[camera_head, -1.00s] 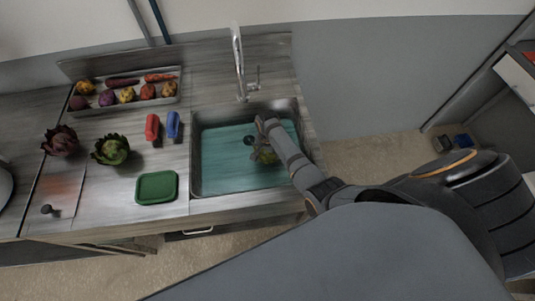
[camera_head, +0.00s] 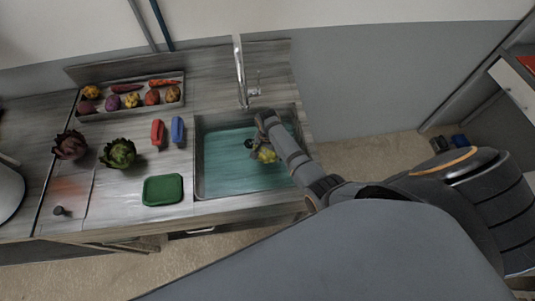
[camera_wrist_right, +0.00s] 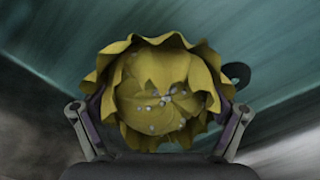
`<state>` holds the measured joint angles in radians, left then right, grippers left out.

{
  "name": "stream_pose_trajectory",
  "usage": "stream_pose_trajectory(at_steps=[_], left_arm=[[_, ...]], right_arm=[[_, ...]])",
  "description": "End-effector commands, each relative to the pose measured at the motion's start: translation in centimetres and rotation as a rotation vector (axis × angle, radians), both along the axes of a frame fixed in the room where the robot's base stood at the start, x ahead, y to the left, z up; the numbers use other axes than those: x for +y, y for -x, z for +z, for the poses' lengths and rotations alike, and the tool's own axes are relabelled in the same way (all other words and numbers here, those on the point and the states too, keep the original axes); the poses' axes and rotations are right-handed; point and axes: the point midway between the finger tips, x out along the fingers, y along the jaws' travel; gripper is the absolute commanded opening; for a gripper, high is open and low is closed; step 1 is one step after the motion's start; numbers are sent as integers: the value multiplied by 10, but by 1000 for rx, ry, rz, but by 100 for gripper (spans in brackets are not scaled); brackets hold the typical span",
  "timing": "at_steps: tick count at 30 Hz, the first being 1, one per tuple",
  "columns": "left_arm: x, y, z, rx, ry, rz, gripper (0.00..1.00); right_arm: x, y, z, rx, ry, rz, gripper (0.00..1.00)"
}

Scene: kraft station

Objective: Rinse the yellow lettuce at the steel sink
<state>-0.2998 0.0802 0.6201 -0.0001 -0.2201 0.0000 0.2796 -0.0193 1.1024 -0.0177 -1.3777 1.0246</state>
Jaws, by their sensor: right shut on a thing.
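The yellow lettuce (camera_head: 266,155) is in the steel sink (camera_head: 199,172), low over the teal water. In the right wrist view the lettuce (camera_wrist_right: 160,95) fills the middle, with ruffled leaves and small pale droplets on it. My right gripper (camera_wrist_right: 160,120) is shut on it, one finger at each side. In the head view the right gripper (camera_head: 265,140) reaches into the sink from the right and partly covers the lettuce. I cannot tell whether the lettuce touches the water. My left gripper is not in view.
The faucet (camera_head: 241,75) stands at the sink's back edge. Left of the sink are a green dish (camera_head: 163,190), a red item (camera_head: 157,133), a blue item (camera_head: 178,130), a green artichoke (camera_head: 118,153) and a purple one (camera_head: 70,145). A tray (camera_head: 180,78) of vegetables lies behind.

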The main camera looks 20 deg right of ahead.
Motion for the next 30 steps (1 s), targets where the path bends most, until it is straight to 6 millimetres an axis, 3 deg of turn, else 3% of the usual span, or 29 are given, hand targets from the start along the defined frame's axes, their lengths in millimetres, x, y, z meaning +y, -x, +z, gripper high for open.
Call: stream_pose_trajectory(at_steps=[1, 14, 30], left_arm=[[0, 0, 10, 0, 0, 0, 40], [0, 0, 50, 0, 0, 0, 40], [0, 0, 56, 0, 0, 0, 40]], right_arm=[[0, 0, 10, 0, 0, 0, 50], [0, 0, 47, 0, 0, 0, 50], [0, -1, 93, -3, 1, 0, 50]])
